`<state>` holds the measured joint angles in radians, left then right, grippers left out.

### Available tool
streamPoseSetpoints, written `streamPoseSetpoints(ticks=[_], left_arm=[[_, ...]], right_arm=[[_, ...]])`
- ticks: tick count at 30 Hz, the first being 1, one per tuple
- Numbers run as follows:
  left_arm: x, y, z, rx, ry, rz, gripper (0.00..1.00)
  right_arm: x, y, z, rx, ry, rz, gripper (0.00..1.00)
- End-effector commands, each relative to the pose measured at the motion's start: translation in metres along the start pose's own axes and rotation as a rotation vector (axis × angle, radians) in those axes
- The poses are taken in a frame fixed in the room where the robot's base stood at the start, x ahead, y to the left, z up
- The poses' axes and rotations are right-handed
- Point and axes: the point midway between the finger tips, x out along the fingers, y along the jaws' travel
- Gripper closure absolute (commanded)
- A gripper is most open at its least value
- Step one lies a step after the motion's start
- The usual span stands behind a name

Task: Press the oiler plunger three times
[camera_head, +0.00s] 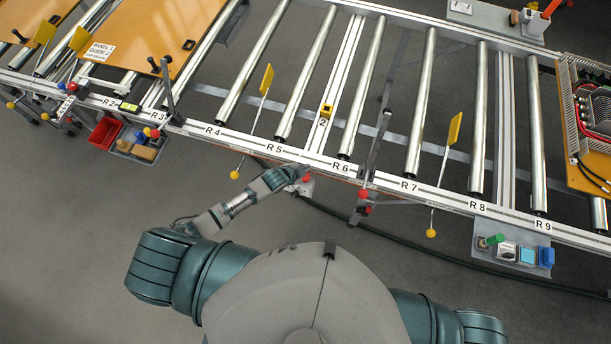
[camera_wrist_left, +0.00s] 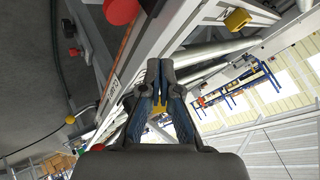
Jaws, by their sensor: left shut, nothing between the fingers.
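In the left wrist view the two dark fingers (camera_wrist_left: 160,72) are together, pointing along the rail. A red round knob (camera_wrist_left: 121,10) shows at the top of that view, to the left of the fingertips and apart from them. My right gripper is out of view.
The roller conveyor's front rail (camera_head: 380,184) runs across the view. A yellow-tipped lever (camera_head: 266,80) stands left of my gripper, and a dark post with a red clamp (camera_head: 364,194) stands right. A cable (camera_head: 400,240) lies on the otherwise clear floor.

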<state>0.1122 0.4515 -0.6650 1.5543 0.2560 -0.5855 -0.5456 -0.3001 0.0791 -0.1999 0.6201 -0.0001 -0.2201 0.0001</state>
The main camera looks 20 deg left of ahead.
Motion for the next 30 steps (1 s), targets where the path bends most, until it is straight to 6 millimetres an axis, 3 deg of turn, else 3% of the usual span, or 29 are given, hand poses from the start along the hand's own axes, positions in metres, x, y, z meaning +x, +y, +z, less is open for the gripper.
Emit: streamPoseSetpoints(ticks=[19,27,30], left_arm=[[0.0,-0.001,-0.001,-0.002,0.0,-0.002,1.0],[-0.004,-0.025,-0.039,-0.116,-0.025,-0.127,1.0],[-0.009,-0.034,-0.045,-0.193,-0.076,-0.19,1.0]], right_arm=[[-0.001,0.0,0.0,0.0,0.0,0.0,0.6],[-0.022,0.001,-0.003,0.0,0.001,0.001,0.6],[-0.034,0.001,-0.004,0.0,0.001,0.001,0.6]])
